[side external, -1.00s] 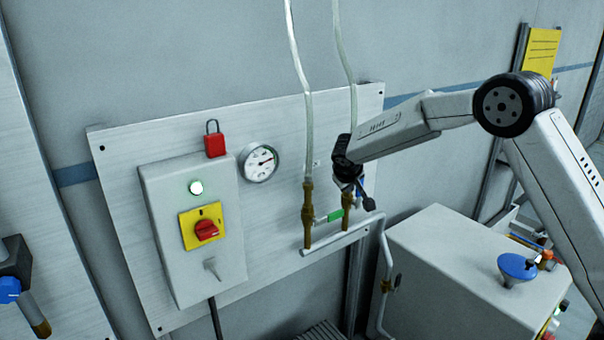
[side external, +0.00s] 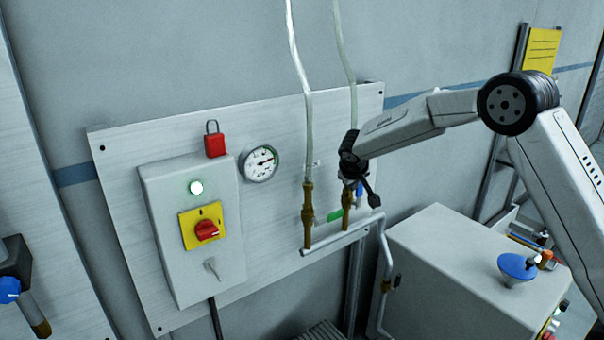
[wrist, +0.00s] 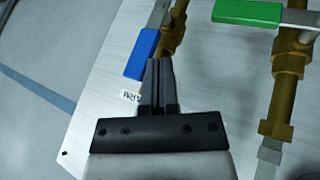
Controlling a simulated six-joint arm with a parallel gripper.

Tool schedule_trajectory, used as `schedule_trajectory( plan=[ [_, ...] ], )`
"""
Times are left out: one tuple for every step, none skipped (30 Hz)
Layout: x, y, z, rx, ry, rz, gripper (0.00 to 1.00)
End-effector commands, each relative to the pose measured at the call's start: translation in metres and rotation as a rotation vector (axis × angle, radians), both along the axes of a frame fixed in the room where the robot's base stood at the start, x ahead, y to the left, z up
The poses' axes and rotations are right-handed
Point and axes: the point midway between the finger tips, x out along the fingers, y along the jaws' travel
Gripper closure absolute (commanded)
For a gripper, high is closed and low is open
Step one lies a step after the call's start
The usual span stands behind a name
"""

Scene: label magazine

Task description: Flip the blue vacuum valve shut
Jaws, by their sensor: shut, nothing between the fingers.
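The valve's brass body (wrist: 175,35) is partly behind the fingers.
A green-handled valve (side external: 335,216) is close on the left; its handle (wrist: 247,13) lies across its pipe. A gauge (side external: 259,163), red padlock (side external: 215,145) and switch box (side external: 190,220) are further left. A grey cabinet (side external: 450,270) stands below right.

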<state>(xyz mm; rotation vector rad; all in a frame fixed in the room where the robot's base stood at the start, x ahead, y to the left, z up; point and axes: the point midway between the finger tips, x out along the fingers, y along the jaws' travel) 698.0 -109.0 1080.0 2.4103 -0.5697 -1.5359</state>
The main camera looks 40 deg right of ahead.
Motion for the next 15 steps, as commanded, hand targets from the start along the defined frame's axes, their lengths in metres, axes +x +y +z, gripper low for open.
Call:
schedule_trajectory(
  plan=[
    [0.0001,-0.0006,0.0004,0.003,-0.001,0.000,1.00],
    [0.0001,-0.0008,0.0005,0.005,-0.001,0.000,1.00],
    [0.0002,-0.0011,0.0006,0.008,-0.001,0.000,1.00],
    [0.0001,-0.0013,0.0006,0.011,-0.001,0.001,1.00],
    [0.0001,-0.0014,0.0007,0.013,-0.001,0.000,1.00],
    [0.0002,-0.0017,0.0008,0.017,-0.001,0.000,1.00],
    [0.0001,-0.0019,0.0008,0.019,-0.001,0.000,1.00],
    [0.0002,-0.0022,0.0009,0.021,-0.002,0.000,1.00],
    [0.0002,-0.0026,0.0011,0.024,-0.001,0.000,1.00],
    [0.0002,-0.0027,0.0011,0.028,-0.002,0.000,1.00],
    [0.0002,-0.0029,0.0011,0.031,-0.001,0.000,1.00],
    [0.0002,-0.0032,0.0013,0.034,-0.001,0.000,1.00],
    [0.0002,-0.0035,0.0013,0.037,0.000,0.000,1.00],
    [0.0002,-0.0036,0.0014,0.040,-0.001,0.000,1.00],
    [0.0002,-0.0041,0.0015,0.044,-0.001,0.000,1.00]
  ],
)
